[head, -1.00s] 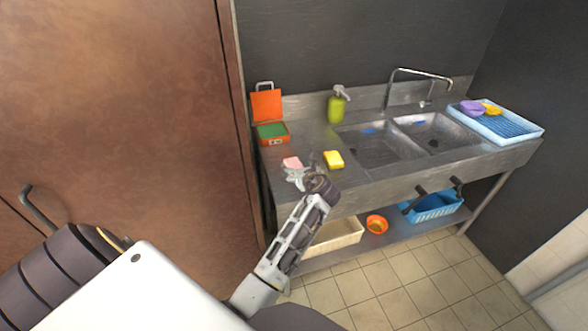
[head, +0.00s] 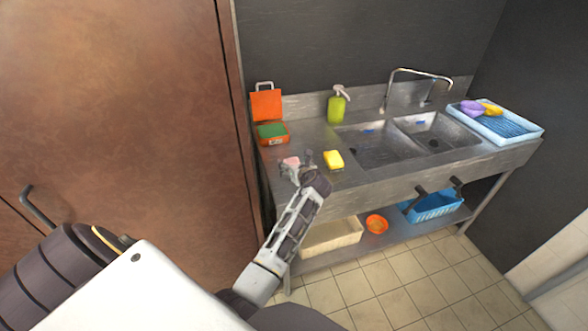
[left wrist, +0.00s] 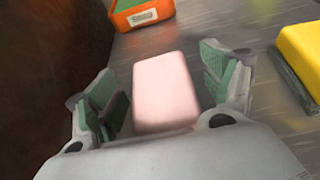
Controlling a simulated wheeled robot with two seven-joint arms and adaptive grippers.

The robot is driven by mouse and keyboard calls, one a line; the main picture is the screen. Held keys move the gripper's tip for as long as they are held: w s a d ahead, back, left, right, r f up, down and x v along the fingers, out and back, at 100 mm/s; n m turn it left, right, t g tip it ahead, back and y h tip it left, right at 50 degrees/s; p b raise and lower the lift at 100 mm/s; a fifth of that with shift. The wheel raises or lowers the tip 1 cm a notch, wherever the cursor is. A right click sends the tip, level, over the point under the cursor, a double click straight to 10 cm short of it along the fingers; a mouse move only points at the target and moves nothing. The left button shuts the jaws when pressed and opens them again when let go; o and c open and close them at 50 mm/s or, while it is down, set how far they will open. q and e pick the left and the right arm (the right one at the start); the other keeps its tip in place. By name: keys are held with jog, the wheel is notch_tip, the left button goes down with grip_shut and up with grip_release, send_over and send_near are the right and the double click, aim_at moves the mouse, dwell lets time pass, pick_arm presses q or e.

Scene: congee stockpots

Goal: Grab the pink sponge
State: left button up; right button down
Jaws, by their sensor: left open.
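The pink sponge (left wrist: 165,92) lies on the steel counter at the left end of the sink unit. In the head view the pink sponge (head: 291,161) shows just past my gripper, partly covered by it. My left gripper (head: 297,165) is open. In the left wrist view my left gripper (left wrist: 168,92) has one finger on each side of the pink sponge, with a narrow gap visible on each side. The near end of the sponge is hidden by the gripper body. My right gripper is not in view.
A yellow sponge (head: 333,160) lies close to the right of my gripper. An open orange box (head: 273,141) stands behind, near a green soap bottle (head: 337,106). The steel sink (head: 376,150) and a blue tray (head: 533,133) are further right. A brown door (head: 120,120) stands left.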

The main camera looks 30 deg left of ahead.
pick_arm(q)
jog(key=c, duration=0.9)
jog(key=shift+c, duration=0.2)
jog(key=shift+r+p, duration=0.3)
jog(key=shift+r, duration=4.7)
